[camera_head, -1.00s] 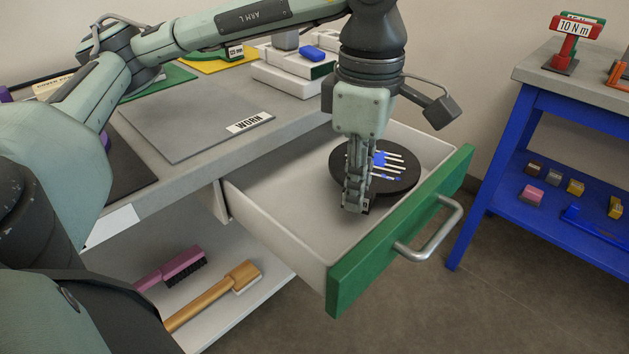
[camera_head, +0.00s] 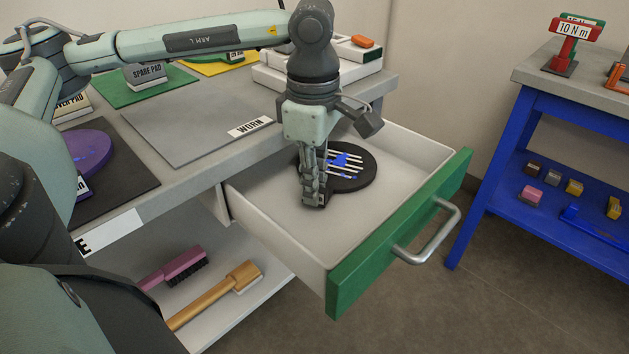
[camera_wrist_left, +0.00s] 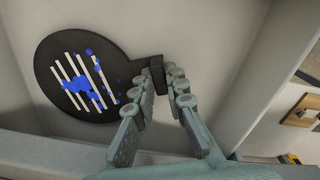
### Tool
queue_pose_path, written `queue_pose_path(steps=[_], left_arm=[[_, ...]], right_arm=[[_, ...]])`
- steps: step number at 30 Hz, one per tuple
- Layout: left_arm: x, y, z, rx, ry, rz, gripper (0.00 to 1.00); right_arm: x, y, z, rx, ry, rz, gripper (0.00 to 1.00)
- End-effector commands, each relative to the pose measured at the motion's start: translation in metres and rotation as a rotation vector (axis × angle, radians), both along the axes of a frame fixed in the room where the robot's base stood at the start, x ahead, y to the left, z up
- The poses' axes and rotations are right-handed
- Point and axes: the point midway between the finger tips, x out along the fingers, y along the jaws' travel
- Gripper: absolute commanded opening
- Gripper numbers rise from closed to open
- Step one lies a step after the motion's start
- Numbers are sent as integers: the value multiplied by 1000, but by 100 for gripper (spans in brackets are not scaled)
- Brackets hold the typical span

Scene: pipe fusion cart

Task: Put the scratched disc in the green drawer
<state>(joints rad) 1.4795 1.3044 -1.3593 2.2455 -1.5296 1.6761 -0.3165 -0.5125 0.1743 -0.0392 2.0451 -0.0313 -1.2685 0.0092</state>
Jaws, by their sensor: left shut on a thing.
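The scratched disc (camera_head: 352,172) is black with white scratch lines and blue blotches. It is inside the open green drawer (camera_head: 400,235), over the end near the counter. The left wrist view also shows the disc (camera_wrist_left: 80,75), with a short dark tab (camera_wrist_left: 150,72) on its edge. My left gripper (camera_head: 315,200) points down into the drawer and is shut on that tab. I cannot tell whether the disc rests on the drawer floor or hangs just above it. My right gripper is not in view.
The drawer's pale floor is otherwise empty. The counter above holds a grey mat labelled WORN (camera_head: 190,125) and a purple disc (camera_head: 80,155). Brushes (camera_head: 215,295) lie on the shelf below. A blue bench (camera_head: 500,165) stands at the right.

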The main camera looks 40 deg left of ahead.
Motion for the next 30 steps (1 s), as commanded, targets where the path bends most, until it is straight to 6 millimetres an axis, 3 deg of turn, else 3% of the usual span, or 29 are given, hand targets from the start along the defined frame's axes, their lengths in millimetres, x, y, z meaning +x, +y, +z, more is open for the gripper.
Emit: queue_pose_path(steps=[7, 8, 12, 24, 30], left_arm=[[0, 0, -2, -1, -1, 1, 0], [0, 0, -2, 0, 1, 1, 15], [0, 0, -1, 0, 1, 1, 32], [0, 0, 3, -1, -1, 1, 33], [1, -1, 38, -2, -4, 1, 33]], right_arm=[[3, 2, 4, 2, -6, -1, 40], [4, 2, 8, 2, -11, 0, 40], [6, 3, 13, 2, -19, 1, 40], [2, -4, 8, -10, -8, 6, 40], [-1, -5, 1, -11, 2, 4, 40]])
